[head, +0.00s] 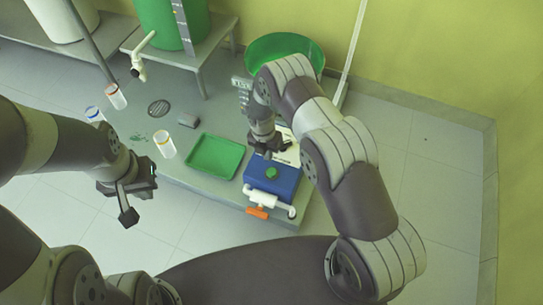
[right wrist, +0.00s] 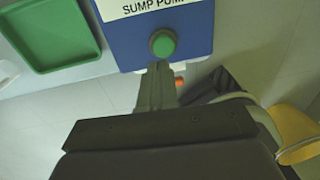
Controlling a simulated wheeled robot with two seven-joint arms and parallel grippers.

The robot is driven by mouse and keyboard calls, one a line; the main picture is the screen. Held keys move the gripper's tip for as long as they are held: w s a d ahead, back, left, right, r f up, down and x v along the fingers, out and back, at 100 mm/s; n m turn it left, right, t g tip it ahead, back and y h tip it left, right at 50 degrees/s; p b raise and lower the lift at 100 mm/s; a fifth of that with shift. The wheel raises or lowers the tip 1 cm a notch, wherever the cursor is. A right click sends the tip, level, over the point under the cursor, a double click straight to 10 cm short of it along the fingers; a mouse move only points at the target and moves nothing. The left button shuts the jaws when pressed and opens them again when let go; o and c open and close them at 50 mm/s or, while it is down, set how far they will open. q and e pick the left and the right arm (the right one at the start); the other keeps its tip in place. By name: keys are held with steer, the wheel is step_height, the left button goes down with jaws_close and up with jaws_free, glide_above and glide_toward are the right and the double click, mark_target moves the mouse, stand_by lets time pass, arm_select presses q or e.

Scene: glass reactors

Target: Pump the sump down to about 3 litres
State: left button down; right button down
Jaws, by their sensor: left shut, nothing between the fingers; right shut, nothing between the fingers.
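The blue sump pump box (head: 283,186) stands near the front right of the grey platform, with a green button (head: 271,173) on top. In the right wrist view its label reads "SUMP PUM…" (right wrist: 150,6), and the round green button (right wrist: 162,43) shows just beyond my fingertips. My right gripper (head: 268,151) is shut and empty, with its tips close to the button; I cannot tell whether they touch it. A white pipe with an orange valve handle (head: 258,212) is at the box's front. My left gripper (head: 128,214) is shut and empty, left of the platform's front. No liquid level is readable.
A green tray (head: 216,157) lies left of the pump box. A large green tub (head: 285,40) stands behind my right arm. Several small beakers, one orange-rimmed (head: 164,144), stand at left. A green tank (head: 170,25) sits on a stand at the back.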

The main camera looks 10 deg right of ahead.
steer(key=r, duration=0.2)
steer(key=r+p, duration=0.1)
steer(key=r, duration=0.2)
steer(key=shift+w+a+r+p, duration=0.25)
steer(key=shift+w+r+p, duration=0.05)
steer(key=shift+r+p, duration=0.1)
